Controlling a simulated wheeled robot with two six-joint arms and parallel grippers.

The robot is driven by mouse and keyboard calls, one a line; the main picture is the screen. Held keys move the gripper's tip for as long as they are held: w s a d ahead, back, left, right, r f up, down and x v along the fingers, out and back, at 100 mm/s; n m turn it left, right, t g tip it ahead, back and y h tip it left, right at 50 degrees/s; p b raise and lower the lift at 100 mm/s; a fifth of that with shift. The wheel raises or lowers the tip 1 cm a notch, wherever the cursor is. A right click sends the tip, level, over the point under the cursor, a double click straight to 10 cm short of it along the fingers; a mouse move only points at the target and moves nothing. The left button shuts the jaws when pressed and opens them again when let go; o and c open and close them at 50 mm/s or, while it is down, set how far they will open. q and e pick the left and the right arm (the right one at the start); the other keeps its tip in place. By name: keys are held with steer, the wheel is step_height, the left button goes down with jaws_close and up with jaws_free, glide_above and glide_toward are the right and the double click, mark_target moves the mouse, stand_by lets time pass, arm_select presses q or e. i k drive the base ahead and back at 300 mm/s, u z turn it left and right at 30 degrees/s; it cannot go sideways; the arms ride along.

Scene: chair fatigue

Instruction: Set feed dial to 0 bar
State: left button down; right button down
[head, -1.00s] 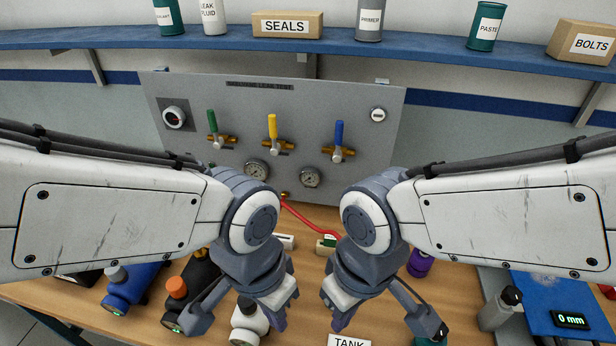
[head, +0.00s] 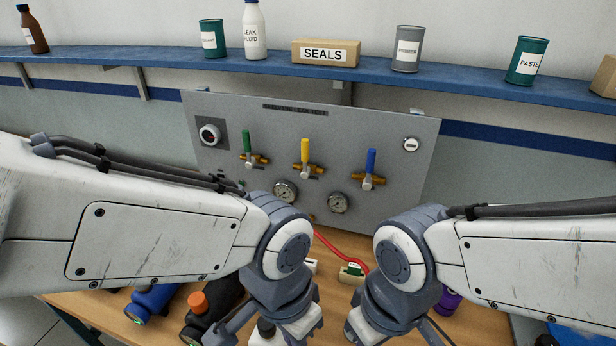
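A round dial (head: 209,134) with a pale rim and a dark centre sits on a dark square plate at the upper left of the grey panel (head: 400,205). I take it for the feed dial; its marks are too small to read. My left gripper (head: 264,338) is low in the picture, over the table and well apart from the panel. My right gripper (head: 394,338) is to its right, also away from the panel. Both have their fingers spread, with the tips partly cut off by the bottom edge, and I see nothing held.
The panel also carries green (head: 247,142), yellow (head: 306,151) and blue (head: 371,161) valve handles, two gauges (head: 285,191) (head: 338,203) and a small readout (head: 411,144). A red hose (head: 335,247) and several bottles are on the table. A blue shelf (head: 270,68) runs above.

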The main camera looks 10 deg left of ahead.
mark_target(210, 135)
steer(key=z, duration=1.2)
steer(key=k, duration=1.2)
steer(key=u, duration=1.4)
steer(key=i, duration=0.5)
steer(key=u, duration=0.05)
